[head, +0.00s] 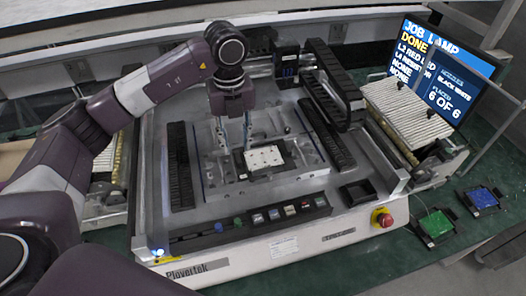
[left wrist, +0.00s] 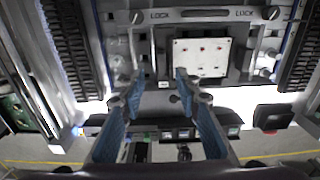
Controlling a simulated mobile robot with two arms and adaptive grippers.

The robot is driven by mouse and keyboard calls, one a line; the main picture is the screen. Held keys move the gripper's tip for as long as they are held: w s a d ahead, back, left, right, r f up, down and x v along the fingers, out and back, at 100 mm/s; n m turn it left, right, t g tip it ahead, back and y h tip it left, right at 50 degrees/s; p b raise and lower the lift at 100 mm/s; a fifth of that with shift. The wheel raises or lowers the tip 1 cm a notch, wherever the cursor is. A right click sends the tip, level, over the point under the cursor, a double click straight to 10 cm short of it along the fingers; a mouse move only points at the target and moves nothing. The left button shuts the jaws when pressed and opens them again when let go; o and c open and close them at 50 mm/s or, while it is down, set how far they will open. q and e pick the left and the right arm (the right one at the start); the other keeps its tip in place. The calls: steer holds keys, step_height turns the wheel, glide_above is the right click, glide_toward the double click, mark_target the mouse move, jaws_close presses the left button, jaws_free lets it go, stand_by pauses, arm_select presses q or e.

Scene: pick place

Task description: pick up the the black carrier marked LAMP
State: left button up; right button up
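A white board with small red parts (head: 264,157) sits in the machine's central fixture, with a black carrier (head: 287,151) showing as a dark edge around it. I cannot read a LAMP mark on the carrier. My left gripper (head: 235,146) points down just left of the board in the head view. Its blue fingers also show in the left wrist view (left wrist: 160,88), apart with nothing between them. My right gripper is not in view.
A screen (head: 440,70) reads JOB LAMP, DONE, 6 OF 6. A black cable chain (head: 327,75) stands behind the fixture. A row of small bins (head: 275,214), an empty black tray (head: 357,193) and a red stop button (head: 384,219) lie in front. Green (head: 435,225) and blue (head: 481,198) boards lie right.

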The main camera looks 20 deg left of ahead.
mark_target(239, 158)
arm_select(q)
steer(key=shift+s+f, duration=0.15)
steer(key=shift+f, duration=0.2)
steer(key=f+p, duration=0.1)
steer(key=f, duration=0.2)
steer(key=f+p, duration=0.1)
steer(key=shift+w+d+f+p, duration=0.1)
steer(key=shift+w+f+p, duration=0.15)
steer(key=shift+f+p, duration=0.1)
steer(key=shift+f, duration=0.25)
jaws_close()
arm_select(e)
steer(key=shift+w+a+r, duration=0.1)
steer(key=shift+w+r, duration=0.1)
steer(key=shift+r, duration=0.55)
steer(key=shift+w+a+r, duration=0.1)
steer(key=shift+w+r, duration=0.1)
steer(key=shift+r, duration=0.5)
